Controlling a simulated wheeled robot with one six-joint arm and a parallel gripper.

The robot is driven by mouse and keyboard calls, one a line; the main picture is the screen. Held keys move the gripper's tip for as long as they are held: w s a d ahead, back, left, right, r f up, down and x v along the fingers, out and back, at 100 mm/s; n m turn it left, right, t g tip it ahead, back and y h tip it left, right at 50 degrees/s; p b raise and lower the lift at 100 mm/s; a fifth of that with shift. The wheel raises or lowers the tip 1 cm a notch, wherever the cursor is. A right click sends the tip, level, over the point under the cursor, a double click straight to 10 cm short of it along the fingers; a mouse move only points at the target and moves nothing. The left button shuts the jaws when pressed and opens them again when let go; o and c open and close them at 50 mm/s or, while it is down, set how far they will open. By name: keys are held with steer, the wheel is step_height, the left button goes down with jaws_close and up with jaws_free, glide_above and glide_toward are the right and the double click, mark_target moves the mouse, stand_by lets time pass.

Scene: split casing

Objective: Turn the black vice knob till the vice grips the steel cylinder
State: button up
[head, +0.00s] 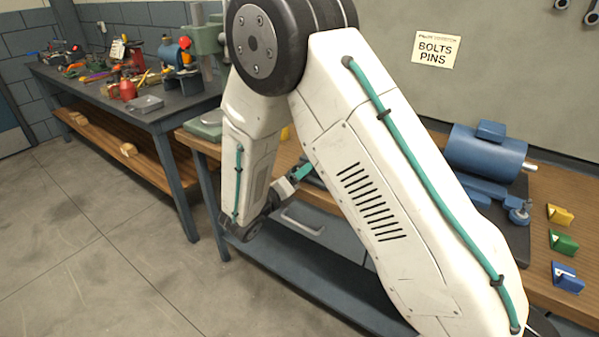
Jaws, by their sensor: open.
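I cannot make out the black vice knob, the vice or the steel cylinder. My white arm crosses the middle of the head view and covers much of the bench behind it. My gripper's fingers do not show; the wrist runs up and right from the low joint and passes behind my arm. Right of the arm, a blue motor-like casing (485,150) with a short metal shaft lies on the bench. Blue parts (484,191) with a small round blue piece (520,214) sit in front of it on a dark plate.
Yellow (560,215), green (563,242) and blue (567,278) blocks stand in a row on the wooden bench (560,190) at right. A grey-green machine (207,38) stands behind my arm. A cluttered dark bench (150,115) runs along the left. The floor at left is clear.

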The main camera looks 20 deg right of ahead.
steer(key=shift+x, duration=1.1)
steer(key=c, duration=1)
